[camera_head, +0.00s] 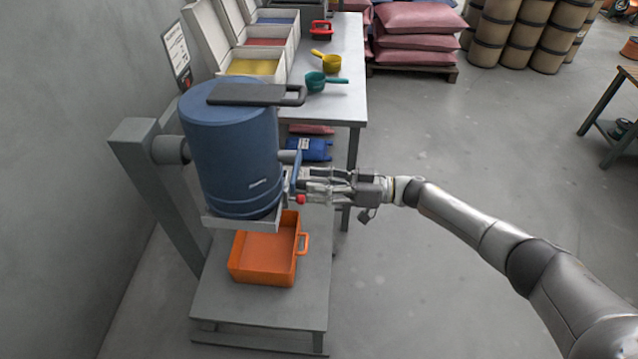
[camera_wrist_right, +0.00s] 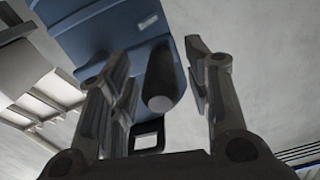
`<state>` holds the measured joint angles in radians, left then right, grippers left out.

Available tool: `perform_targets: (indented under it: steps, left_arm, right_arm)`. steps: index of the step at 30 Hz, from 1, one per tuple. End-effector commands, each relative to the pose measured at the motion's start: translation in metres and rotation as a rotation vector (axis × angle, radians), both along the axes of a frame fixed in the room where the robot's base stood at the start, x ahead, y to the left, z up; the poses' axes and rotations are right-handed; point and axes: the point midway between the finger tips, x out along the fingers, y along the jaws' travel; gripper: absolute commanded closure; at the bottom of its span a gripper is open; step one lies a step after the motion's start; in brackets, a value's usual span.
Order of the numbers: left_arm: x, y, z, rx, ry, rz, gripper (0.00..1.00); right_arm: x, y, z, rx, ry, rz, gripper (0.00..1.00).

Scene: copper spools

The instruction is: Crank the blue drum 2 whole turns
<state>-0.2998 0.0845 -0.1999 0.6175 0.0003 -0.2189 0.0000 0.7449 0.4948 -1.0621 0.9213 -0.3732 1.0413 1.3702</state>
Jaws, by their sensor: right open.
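The blue drum (camera_head: 235,150) hangs upright on a grey stand, with a dark flat lid (camera_head: 250,94) and handle on top. It also shows in the right wrist view (camera_wrist_right: 105,30). A blue-grey crank arm (camera_head: 296,170) is on its right side, with a small red part (camera_head: 300,199) near its lower end. My right gripper (camera_head: 303,186) is open at the crank, coming from the right. In the wrist view a dark cylinder with a grey end (camera_wrist_right: 160,90) lies between the open fingers (camera_wrist_right: 157,62); contact cannot be told. My left gripper is out of view.
An orange bin (camera_head: 262,281) sits under the drum on the stand's base (camera_head: 310,305). Behind is a table (camera_head: 345,70) with open boxes, a yellow scoop (camera_head: 328,62) and a teal scoop (camera_head: 322,82).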

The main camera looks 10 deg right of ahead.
Motion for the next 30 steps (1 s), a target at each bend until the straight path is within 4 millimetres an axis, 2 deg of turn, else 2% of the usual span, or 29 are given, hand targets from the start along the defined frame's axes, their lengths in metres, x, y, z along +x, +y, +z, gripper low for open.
perform_targets:
  steps: [5,12,18,24,30]
  left_arm:
    - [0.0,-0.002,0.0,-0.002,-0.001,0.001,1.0]
    - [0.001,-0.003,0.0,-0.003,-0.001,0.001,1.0]
    - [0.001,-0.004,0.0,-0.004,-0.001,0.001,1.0]
    - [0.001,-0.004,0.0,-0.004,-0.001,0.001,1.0]
    - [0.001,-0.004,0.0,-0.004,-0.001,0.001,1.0]
  right_arm:
    - [-0.004,-0.023,-0.001,-0.002,0.0,-0.004,0.54]
    - [-0.015,-0.073,-0.001,-0.003,0.002,-0.003,0.54]
    - [-0.022,-0.105,0.0,-0.001,0.0,-0.005,0.54]
    - [-0.025,-0.116,0.0,0.001,-0.001,-0.002,0.54]
    - [-0.025,-0.117,0.0,0.0,-0.001,-0.002,0.54]
